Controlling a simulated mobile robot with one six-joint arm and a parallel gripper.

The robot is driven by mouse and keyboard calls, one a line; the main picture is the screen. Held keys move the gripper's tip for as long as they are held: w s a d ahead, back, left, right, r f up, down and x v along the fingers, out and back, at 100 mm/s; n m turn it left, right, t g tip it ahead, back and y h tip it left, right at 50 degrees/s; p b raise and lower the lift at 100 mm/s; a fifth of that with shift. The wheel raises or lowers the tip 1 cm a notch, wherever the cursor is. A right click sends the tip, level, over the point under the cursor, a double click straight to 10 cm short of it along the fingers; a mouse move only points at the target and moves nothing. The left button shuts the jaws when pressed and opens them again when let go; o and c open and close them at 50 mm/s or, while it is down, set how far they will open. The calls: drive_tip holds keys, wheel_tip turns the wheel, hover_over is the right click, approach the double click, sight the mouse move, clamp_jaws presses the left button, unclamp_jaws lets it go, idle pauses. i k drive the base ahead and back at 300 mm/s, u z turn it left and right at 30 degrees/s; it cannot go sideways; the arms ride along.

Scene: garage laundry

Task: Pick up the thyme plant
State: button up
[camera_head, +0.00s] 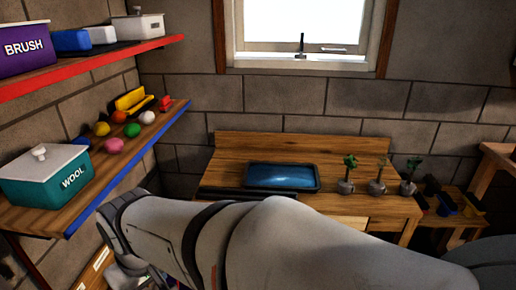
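Three small potted plants stand in a row on the right part of the wooden bench: a left plant (349,175), a middle plant (377,180) and a right plant (410,176). Each has a thin stem in a small grey pot. The left and right ones have green leaves; the middle one looks thinner and paler. No label is readable, so I cannot tell which is the thyme. My pale arm crosses the foreground from the lower right to the left, apart from the plants in the picture.
A blue tray (282,177) lies on the wooden bench (270,146) left of the plants. A stand with dark, blue and yellow items (446,206) is at the right. Left wall shelves hold a teal WOOL box (45,178), coloured balls and a purple BRUSH box (27,47).

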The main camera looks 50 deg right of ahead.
sight(376, 187)
drive_tip(key=z, duration=3.2)
drive_tip(key=i, duration=1.2)
drive_tip(key=u, duration=0.15)
